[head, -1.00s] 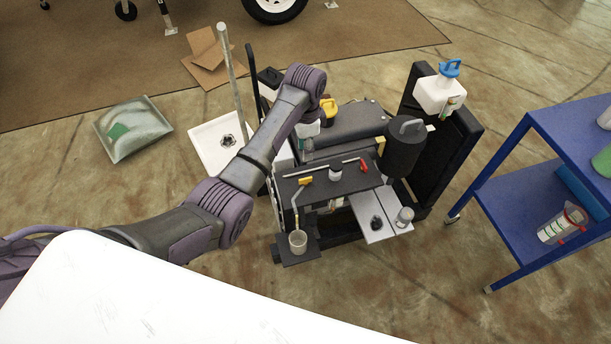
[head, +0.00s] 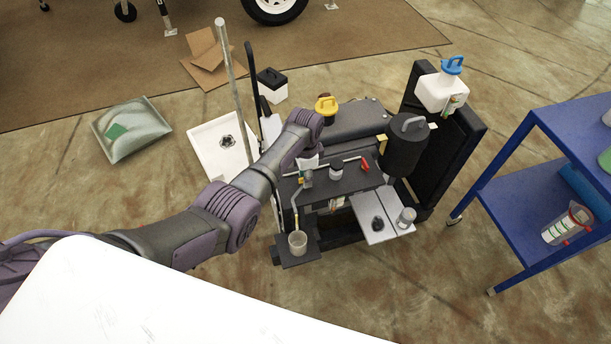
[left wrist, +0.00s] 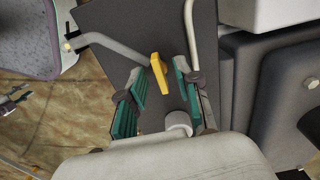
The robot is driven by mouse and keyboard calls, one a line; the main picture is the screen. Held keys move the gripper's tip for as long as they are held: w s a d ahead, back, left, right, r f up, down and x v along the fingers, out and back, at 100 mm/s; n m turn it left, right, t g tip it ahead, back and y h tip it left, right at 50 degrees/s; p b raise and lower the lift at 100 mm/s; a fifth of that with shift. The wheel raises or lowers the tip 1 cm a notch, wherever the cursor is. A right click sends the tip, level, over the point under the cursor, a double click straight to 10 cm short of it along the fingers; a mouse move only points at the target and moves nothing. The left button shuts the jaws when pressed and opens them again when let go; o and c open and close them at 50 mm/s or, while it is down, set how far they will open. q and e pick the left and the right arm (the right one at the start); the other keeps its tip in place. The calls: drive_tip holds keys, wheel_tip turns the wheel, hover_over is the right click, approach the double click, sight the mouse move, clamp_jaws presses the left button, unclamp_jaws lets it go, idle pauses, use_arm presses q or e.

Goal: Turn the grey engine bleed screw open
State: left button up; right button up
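My left gripper (head: 306,179) reaches down over the left end of the black top plate (head: 345,183). In the left wrist view its green-padded fingers (left wrist: 160,80) are open. A yellow lever (left wrist: 159,72) lies between them, with a clear gap to the left pad and a smaller one to the right. A bent grey pipe (left wrist: 110,46) runs to the lever, and in the head view this pipe (head: 295,210) drops to a cup (head: 298,243). A pale round piece (left wrist: 178,124) sits between the fingers nearer the palm. I cannot clearly identify the grey bleed screw. My right gripper is not in view.
A black-lidded jar (head: 336,172) and a red handle (head: 365,166) stand right of my left gripper. A large dark canister (head: 404,148) and a blue-capped white bottle (head: 441,92) stand farther right. A metal pole (head: 233,85) rises behind my arm. A blue cart (head: 525,225) is at right.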

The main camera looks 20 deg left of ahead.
use_arm(q)
clamp_jaws()
drive_tip(key=shift+r+n, duration=0.1)
drive_tip(key=shift+n, duration=0.3)
drive_tip(key=shift+n+p, duration=0.7)
drive_tip(key=shift+n, duration=0.3)
drive_tip(key=n+p, duration=0.1)
drive_tip(key=n, duration=0.2)
drive_tip(key=shift+n, duration=0.3)
drive_tip(key=n+p, duration=0.1)
drive_tip(key=n, duration=1)
drive_tip(key=shift+n, duration=0.4)
